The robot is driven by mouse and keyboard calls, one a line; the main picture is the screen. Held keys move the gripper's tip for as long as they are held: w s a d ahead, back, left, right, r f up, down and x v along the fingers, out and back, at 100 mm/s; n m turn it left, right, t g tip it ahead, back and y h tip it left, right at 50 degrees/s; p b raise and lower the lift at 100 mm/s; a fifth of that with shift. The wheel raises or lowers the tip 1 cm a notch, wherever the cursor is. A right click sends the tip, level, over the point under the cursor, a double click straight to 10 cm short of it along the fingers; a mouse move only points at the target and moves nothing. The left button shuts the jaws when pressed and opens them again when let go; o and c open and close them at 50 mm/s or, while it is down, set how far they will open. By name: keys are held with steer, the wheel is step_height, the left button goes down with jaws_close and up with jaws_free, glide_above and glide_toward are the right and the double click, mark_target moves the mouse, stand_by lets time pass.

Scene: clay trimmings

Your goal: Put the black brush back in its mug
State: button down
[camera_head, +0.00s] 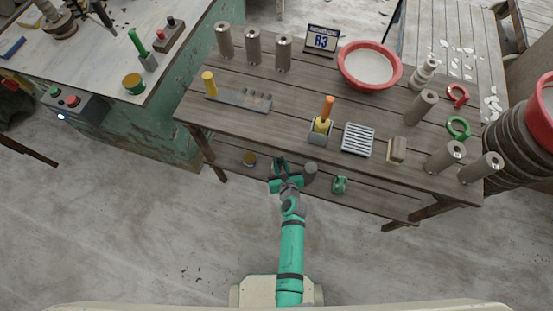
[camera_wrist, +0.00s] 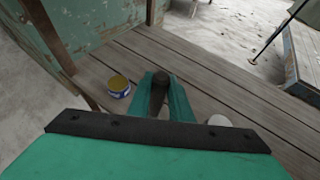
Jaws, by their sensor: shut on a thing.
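My gripper (camera_head: 281,166) is over the lower shelf, in front of the table's front edge. In the wrist view its two teal fingers (camera_wrist: 160,98) are shut on a dark, upright-looking thing, which I take for the black brush (camera_wrist: 158,90). Its lower end is hidden. A plain grey cylinder (camera_head: 311,172), which may be the mug, stands on the lower shelf just right of my gripper, apart from the brush. A pale round top beside the right finger in the wrist view (camera_wrist: 219,121) seems to be the same cylinder. I cannot see inside it.
The lower shelf (camera_head: 385,207) also holds a yellow-topped tin (camera_wrist: 118,86) left of my gripper and a green object (camera_head: 340,184) at right.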

steer(key=w+a, duration=0.1)
steer(key=w, duration=0.4)
step_height(320, 180, down, 7)
steer(key=shift+a, duration=0.15)
steer(key=shift+s, duration=0.1)
stand_by(0.3)
steer(key=c, duration=1.6)
jaws_free()
